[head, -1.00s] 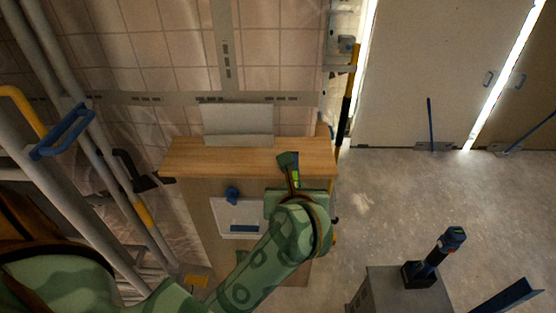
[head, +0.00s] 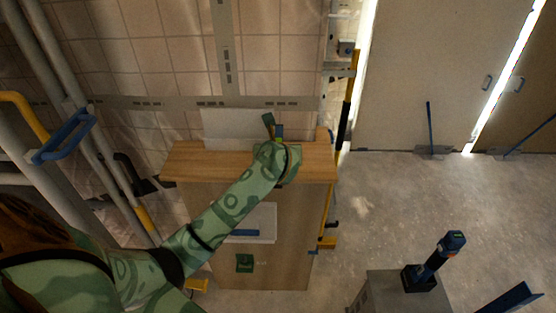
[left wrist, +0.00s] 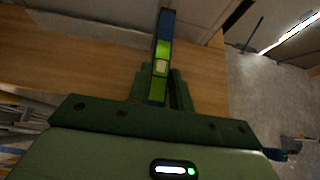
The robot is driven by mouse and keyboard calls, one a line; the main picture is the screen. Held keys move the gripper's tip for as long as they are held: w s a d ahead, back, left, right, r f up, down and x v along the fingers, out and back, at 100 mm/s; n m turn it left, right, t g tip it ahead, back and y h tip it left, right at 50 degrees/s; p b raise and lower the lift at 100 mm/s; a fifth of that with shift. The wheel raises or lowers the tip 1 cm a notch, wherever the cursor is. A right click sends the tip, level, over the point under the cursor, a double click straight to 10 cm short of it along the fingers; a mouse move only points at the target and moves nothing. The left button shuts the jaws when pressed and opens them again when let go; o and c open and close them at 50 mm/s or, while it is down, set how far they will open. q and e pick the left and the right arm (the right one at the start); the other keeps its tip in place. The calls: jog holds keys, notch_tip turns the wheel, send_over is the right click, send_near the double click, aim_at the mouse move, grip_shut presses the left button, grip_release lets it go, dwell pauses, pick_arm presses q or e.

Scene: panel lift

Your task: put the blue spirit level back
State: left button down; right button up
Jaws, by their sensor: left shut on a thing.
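The blue spirit level, with a bright green middle and a pale vial window, shows in the left wrist view (left wrist: 167,25). My left gripper (left wrist: 157,85) is shut on it, and the level sticks out beyond the fingers. In the head view my left gripper (head: 276,143) is over the wooden top (head: 315,162) of a cabinet, toward its right half. My right gripper is not in view.
A pale panel (head: 236,128) stands at the back of the wooden top, against the tiled wall. Grey pipes and a blue handle (head: 65,135) are at the left. A blue-black tool (head: 440,255) stands on a grey box at lower right. The floor right of the cabinet is mostly open.

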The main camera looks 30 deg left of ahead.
pick_arm(q)
notch_tip(320, 180, down, 3)
jog(key=shift+r, duration=0.1)
jog(key=shift+w+a+f, duration=0.15)
jog(key=shift+a+f, duration=0.05)
jog(key=shift+f, duration=0.3)
jog(key=shift+f, duration=0.1)
jog(key=c, duration=1.3)
grip_release()
jog(key=shift+o, duration=0.2)
